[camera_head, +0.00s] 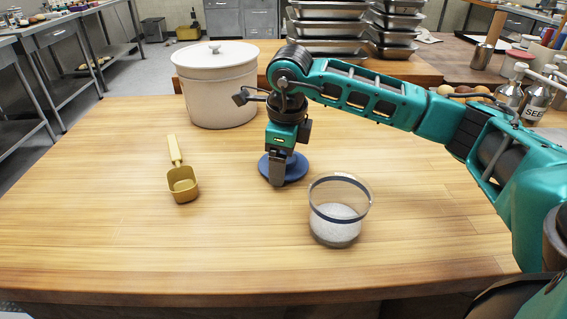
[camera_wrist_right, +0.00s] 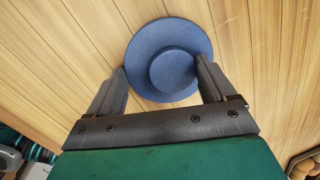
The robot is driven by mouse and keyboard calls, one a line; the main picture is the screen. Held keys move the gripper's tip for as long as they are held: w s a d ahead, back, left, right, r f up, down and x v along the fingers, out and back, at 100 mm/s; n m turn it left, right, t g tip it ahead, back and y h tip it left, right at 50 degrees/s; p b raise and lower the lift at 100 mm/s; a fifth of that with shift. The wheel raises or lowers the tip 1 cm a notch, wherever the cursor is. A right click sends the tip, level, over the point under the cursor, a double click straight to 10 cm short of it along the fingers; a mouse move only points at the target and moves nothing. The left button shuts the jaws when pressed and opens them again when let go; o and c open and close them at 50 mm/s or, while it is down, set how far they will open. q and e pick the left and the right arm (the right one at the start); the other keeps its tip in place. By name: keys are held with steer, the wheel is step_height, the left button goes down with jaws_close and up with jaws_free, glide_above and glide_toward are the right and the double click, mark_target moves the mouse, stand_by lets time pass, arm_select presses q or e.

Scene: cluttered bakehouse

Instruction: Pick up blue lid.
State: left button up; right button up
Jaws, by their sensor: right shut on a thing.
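The blue lid (camera_head: 294,168) is round with a raised round knob and is at the middle of the wooden table, its far side partly hidden by my right gripper (camera_head: 277,180) in the head view. In the right wrist view the lid (camera_wrist_right: 147,42) lies between the fingertips of my right gripper (camera_wrist_right: 162,82), which are shut on it. I cannot tell whether the lid still touches the table. My left gripper is in neither view.
A glass jar (camera_head: 336,215) with white contents stands right of the lid, close by. A brass scoop (camera_head: 182,184) lies to the left. A large white lidded pot (camera_head: 217,92) stands behind. The table's (camera_head: 150,255) front left is clear.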

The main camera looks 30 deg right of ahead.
steer(key=shift+c, duration=0.9)
steer(key=shift+r, duration=0.15)
